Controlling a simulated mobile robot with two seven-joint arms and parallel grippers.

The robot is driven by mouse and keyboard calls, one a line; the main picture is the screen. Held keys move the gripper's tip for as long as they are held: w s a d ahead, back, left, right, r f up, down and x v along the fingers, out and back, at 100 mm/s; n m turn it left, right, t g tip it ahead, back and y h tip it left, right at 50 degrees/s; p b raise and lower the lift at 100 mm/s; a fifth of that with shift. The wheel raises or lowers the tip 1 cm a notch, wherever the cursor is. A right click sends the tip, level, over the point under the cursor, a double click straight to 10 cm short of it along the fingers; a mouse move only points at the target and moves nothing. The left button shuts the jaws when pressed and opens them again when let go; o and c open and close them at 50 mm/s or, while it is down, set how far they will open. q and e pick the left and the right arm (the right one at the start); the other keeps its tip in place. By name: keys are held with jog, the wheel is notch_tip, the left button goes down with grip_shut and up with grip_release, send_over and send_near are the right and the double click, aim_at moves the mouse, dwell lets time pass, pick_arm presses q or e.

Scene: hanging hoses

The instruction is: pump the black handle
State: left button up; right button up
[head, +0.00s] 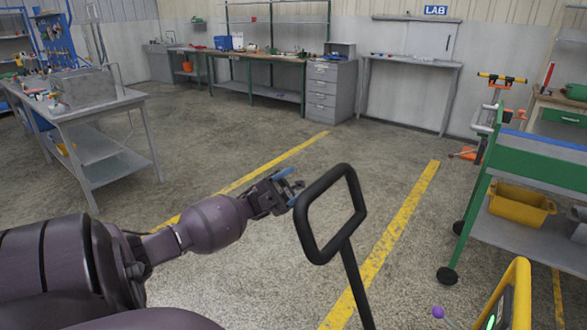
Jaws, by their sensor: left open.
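The black handle (358,204) is an upright loop on a black shaft, in the lower middle of the head view. The shaft runs down out of the bottom of the view. My left gripper (290,188) comes in from the left and is open. Its blue-tipped fingers are just left of the loop in the picture. I cannot tell whether they touch it. Nothing shows between the fingers. My right gripper is not in view.
A green cart (540,158) with a yellow bin (522,205) stands at the right. A yellow-framed device (516,295) is at the bottom right. A grey workbench (110,103) is at the left. The floor beyond the handle is clear.

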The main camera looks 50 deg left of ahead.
pick_arm(q)
jog(key=b+v, duration=0.2)
jog(key=v, duration=0.9)
jog(key=shift+b, duration=0.3)
jog(key=shift+r, duration=0.1)
